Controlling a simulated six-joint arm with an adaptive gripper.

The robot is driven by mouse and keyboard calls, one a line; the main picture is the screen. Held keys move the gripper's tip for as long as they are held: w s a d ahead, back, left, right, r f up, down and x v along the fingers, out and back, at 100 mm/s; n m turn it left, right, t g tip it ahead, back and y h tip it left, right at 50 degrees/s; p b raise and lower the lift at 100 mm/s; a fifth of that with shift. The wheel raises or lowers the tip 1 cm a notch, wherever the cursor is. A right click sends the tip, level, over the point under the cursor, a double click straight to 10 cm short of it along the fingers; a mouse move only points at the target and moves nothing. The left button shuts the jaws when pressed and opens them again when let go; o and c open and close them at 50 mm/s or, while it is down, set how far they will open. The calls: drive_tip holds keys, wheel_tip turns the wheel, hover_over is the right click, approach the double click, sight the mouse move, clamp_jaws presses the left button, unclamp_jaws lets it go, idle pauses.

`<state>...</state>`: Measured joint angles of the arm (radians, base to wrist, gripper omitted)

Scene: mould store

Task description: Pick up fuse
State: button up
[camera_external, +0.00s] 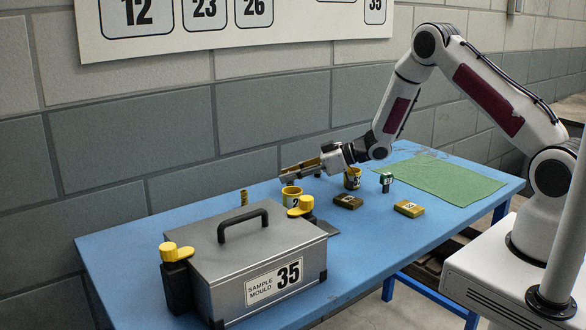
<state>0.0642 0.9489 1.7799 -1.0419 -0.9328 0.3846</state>
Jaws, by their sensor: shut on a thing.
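My gripper (292,173) reaches in from the right, low over the back of the blue table, with its fingers pointing left. It is shut on a small yellow-brown thing (311,163), which shows along the fingers. The thing is mostly hidden and too small to tell for certain whether it is the fuse. The fingers are just above and behind a yellow cup (291,197) with a number on it. I cannot tell whether they touch the cup.
A grey case (238,255) with yellow latches fills the table's (395,248) front left. A striped cylinder (244,198) stands behind it. Right of the gripper are another yellow cup (352,178), a small green item (386,182), two flat blocks (348,201) (409,209) and a green mat (450,181). The wall is close behind.

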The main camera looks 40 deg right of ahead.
drive_tip(key=shift+r, duration=4.35)
